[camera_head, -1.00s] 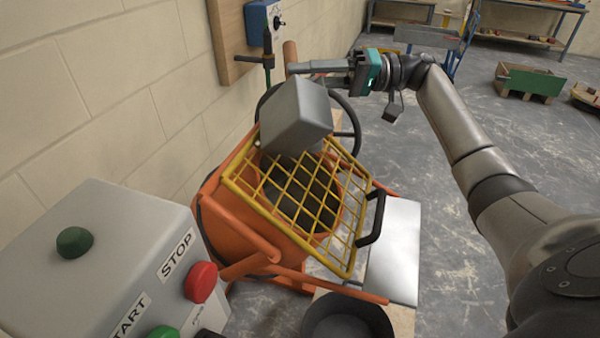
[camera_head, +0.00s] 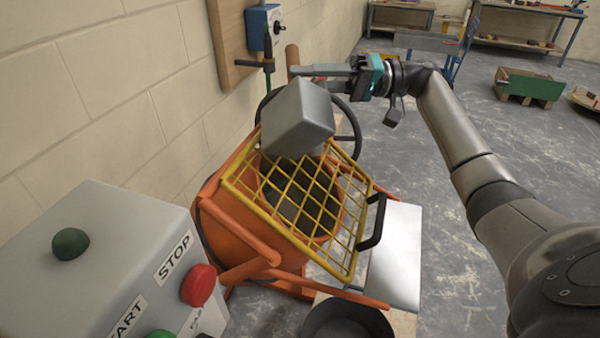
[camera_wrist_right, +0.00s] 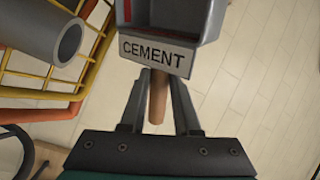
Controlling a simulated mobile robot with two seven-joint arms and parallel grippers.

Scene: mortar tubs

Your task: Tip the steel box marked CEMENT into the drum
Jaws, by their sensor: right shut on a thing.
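The grey steel box (camera_head: 298,120) is held tilted over the upper edge of the orange mixer drum (camera_head: 238,235). Its CEMENT label (camera_wrist_right: 158,54) and part of its inside show in the right wrist view; I cannot tell what it contains. My right gripper (camera_head: 308,78) is shut on the box, coming from the right at its top. Its two fingers also show in the right wrist view (camera_wrist_right: 159,88), with a brown rod between them in the picture. A yellow grille (camera_head: 297,208) covers the dark drum opening below the box. My left gripper is not in view.
A grey control box (camera_head: 95,250) with STOP and START buttons stands at the front left. A black bucket (camera_head: 345,318) is below the drum. A black wheel (camera_head: 350,125) is behind the box. The block wall lies close on the left; open floor (camera_head: 470,240) is on the right.

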